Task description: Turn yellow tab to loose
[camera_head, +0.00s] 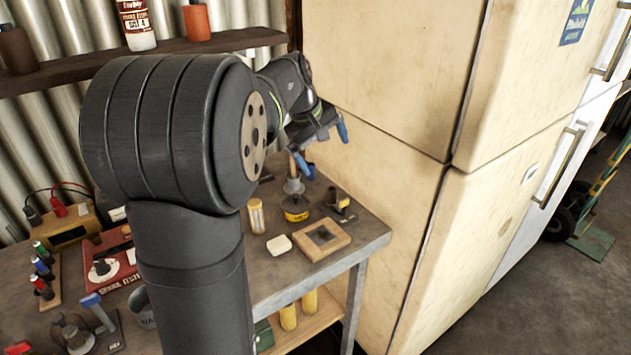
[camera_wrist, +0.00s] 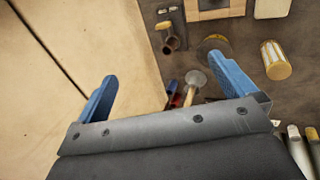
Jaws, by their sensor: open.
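In the wrist view the open fingers (camera_wrist: 165,72) point toward the fitting and the tin.
A wooden frame (camera_head: 341,236), a white block (camera_head: 279,244) and a yellow filter cylinder (camera_head: 256,216) stand toward the bench front. The cream cabinet (camera_head: 400,220) walls off the right. My arm hides part of the bench's left.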

